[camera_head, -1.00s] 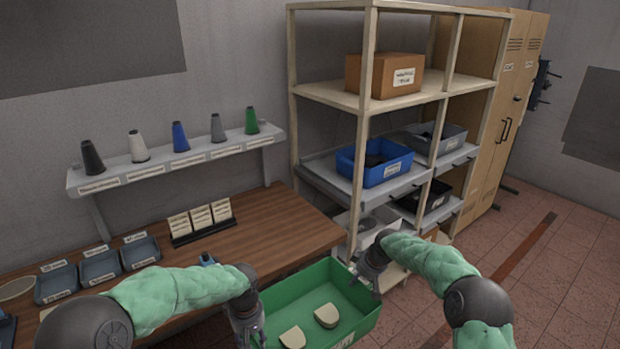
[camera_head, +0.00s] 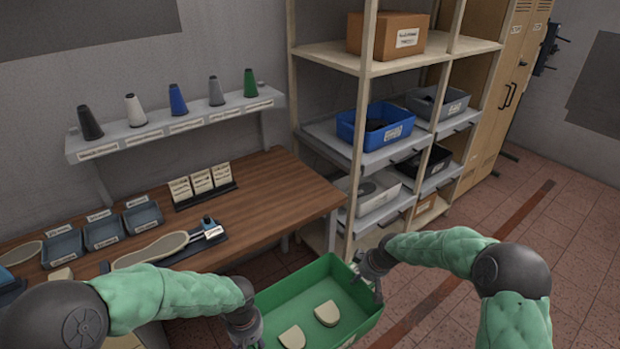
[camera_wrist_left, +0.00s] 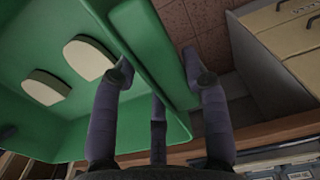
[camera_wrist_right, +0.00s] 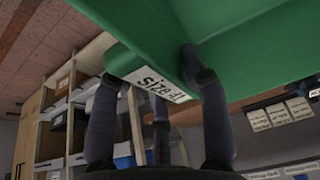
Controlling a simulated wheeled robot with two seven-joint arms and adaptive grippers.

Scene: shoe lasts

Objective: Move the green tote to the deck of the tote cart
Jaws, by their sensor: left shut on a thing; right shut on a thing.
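The green tote (camera_head: 298,284) is at the bottom centre of the head view, in front of the wooden bench. Two cream, rounded pieces (camera_head: 327,313) lie on its floor. My left gripper (camera_head: 254,335) is shut on its left end wall; the left wrist view shows the fingers astride the green wall (camera_wrist_left: 158,48). My right gripper (camera_head: 370,278) is shut on the opposite end wall, beside a white size label (camera_wrist_right: 160,86) in the right wrist view. The tote's near side is partly cut off by the picture edge. No tote cart can be made out.
The wooden bench (camera_head: 270,190) is behind and left of the tote. A shelf rack (camera_head: 364,130) with a blue bin (camera_head: 365,140) and other bins stands close behind it. Tiled floor (camera_head: 540,250) is open at right.

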